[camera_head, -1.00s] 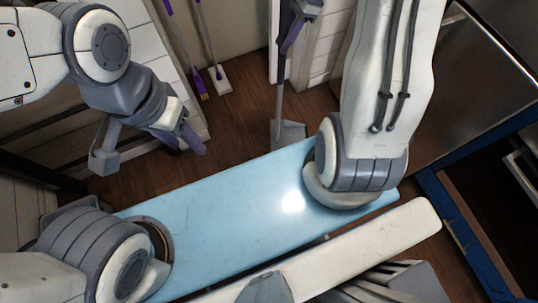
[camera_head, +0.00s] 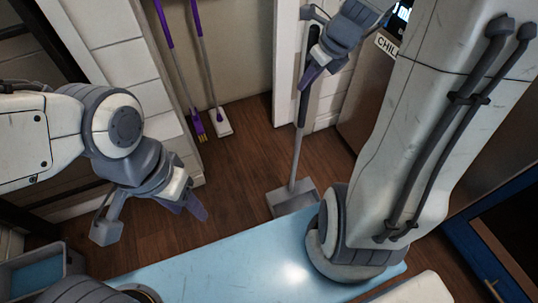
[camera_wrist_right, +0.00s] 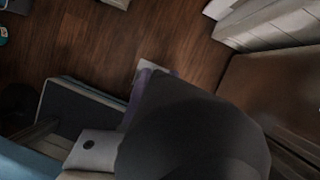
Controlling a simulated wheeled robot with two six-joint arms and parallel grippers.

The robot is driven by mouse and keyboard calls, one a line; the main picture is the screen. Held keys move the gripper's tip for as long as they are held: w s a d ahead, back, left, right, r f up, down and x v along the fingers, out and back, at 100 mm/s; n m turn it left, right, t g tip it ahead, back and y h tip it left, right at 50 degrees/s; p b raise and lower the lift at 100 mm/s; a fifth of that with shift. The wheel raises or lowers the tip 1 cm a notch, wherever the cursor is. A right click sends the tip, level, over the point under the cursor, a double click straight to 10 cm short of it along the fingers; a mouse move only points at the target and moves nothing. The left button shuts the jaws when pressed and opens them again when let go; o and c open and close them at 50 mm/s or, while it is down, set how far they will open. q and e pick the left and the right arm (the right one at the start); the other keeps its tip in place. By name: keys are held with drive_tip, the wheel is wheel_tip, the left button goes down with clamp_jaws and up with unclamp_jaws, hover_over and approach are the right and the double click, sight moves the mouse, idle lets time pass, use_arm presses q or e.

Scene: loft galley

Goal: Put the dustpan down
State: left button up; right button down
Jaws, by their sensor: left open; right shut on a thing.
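The dustpan is a grey pan (camera_head: 293,198) on a long upright handle with a dark upper grip, in the middle of the head view. My right gripper (camera_head: 309,80) is shut on the upper handle. The pan is low at the wood floor; I cannot tell whether it touches. Its near edge is close to my light blue top in the picture. In the right wrist view a large dark rounded shape fills the lower middle and hides much of the gripper; I cannot tell what it is. My left gripper (camera_head: 198,208) is open and empty, over the floor at left.
A purple-handled broom (camera_head: 199,128) and a similar white-headed tool (camera_head: 222,124) lean at the back wall. White panelled cabinets (camera_head: 125,60) stand at left. A grey bin (camera_head: 62,262) is at the lower left. A metal-fronted appliance (camera_head: 362,110) is at right. Bare floor (camera_head: 240,180) lies between.

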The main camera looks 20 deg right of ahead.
drive_tip(key=w+a+f+b, duration=0.5)
drive_tip(key=w+a+f, duration=0.3)
drive_tip(key=f, duration=0.3)
drive_tip(key=shift+w+b, duration=0.3)
drive_tip(key=shift+b, duration=0.05)
drive_tip(key=c, duration=0.7)
unclamp_jaws()
drive_tip(key=shift+f, duration=0.1)
